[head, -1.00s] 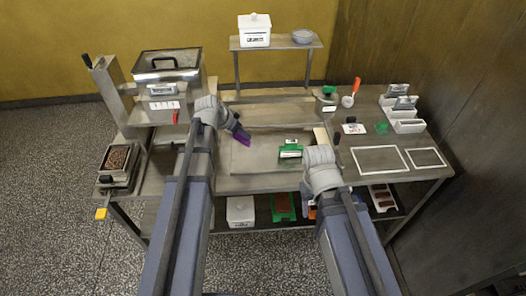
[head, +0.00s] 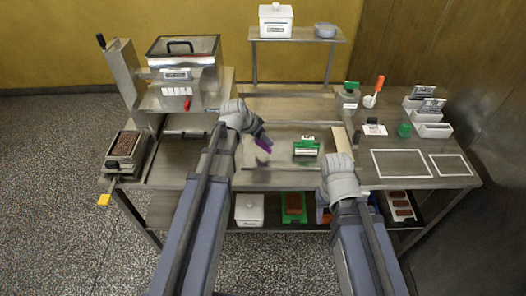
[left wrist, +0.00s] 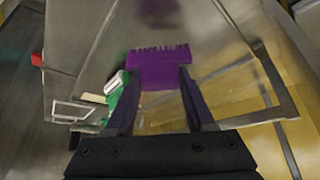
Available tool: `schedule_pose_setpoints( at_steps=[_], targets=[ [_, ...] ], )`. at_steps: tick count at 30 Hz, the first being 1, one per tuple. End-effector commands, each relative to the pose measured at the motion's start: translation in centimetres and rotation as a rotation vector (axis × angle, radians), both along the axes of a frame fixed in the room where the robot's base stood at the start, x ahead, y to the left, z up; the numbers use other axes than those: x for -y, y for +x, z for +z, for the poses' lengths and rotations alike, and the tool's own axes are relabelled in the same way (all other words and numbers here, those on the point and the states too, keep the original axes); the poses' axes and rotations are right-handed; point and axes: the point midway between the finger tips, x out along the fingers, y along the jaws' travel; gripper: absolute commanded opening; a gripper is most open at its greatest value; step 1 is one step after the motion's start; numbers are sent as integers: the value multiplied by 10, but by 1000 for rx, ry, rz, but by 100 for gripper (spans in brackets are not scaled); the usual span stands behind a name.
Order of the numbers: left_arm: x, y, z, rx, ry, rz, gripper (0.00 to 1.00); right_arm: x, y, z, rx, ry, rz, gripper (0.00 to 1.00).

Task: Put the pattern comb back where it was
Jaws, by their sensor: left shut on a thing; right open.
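The purple pattern comb (head: 263,145) is held above the flat metal work surface, left of a green block. My left gripper (head: 259,138) is shut on it. In the left wrist view the comb (left wrist: 160,66) sits between the two dark fingers (left wrist: 158,88), with its toothed edge facing away from the gripper. A dark purple shadow or reflection shows on the metal beyond it. My right gripper (head: 338,160) is open, near the front of the table to the right of the green block; its fingertips are hardly visible.
The green block with a white label (head: 306,149) lies on the metal surface. White outlines (head: 402,163) mark the right tabletop. White bins (head: 432,130), a card (head: 374,129) and an orange-handled tool (head: 379,84) stand behind. A machine (head: 183,62) stands at left; a raised shelf (head: 297,34) is behind.

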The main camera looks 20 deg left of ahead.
Motion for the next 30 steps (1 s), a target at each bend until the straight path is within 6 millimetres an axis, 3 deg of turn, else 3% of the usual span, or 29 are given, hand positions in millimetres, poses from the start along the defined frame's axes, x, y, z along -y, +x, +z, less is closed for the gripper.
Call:
schedule_pose_setpoints(
  at_steps=[5, 15, 27, 28, 30],
  targets=[
    [0, 0, -3, 0, 0, 0, 5, 0, 0, -3, 0, 0, 0, 50],
    [0, 0, -39, 0, 0, 0, 5, 0, 0, -39, 0, 0, 0, 50],
    [0, 0, -41, 0, 0, 0, 5, 0, 0, -41, 0, 0, 0, 50],
    [0, 0, -40, 0, 0, 0, 55, 0, 0, -40, 0, 0, 0, 50],
    [0, 0, -39, 0, 0, 0, 63, 0, 0, -39, 0, 0, 0, 50]
  ],
)
